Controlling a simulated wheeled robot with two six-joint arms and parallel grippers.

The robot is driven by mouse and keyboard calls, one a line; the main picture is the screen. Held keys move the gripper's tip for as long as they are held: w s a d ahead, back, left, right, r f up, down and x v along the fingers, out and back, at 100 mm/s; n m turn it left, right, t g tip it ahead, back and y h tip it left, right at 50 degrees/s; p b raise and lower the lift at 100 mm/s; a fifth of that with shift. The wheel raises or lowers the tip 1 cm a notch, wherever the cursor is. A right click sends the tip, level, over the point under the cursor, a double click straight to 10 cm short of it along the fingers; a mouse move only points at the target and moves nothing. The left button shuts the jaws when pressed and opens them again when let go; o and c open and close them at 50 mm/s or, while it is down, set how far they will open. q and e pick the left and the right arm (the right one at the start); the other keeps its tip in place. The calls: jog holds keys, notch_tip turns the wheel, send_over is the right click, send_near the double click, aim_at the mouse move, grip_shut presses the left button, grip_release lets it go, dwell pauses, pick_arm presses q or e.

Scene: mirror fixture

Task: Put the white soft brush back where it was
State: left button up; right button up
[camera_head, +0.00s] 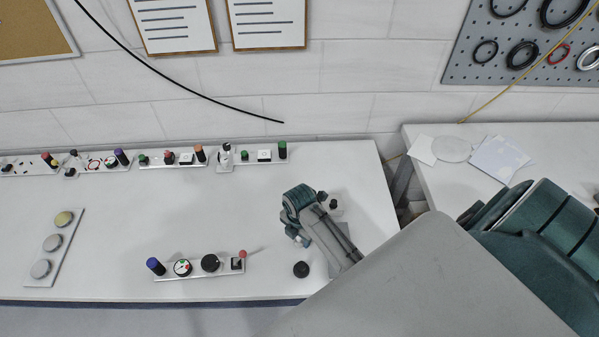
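My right gripper (300,239) is over the right part of the white table (110,258), at the end of my grey and teal arm. Its fingertips are small and partly hidden by the wrist, so I cannot tell whether it is open or shut, or whether it holds anything. My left gripper is not in view. I cannot clearly make out a white soft brush. A small dark item (334,204) shows just right of the wrist.
A front strip (200,273) carries knobs, a gauge and a red-topped switch. More control strips (186,160) line the table's back edge. A plate with round discs (54,245) lies at left. A second table (438,185) at right holds pale sheets. The main table's middle is clear.

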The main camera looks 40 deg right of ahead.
jog(key=shift+r, duration=0.1)
jog(key=shift+r+b, duration=0.3)
jog(key=shift+r, duration=0.2)
notch_tip(320, 180, up, 9)
jog(key=b, duration=0.2)
jog(key=shift+f+b, duration=0.2)
jog(key=shift+b, duration=0.2)
jog(key=shift+r+p, duration=1.05)
jog(key=shift+r, duration=0.25)
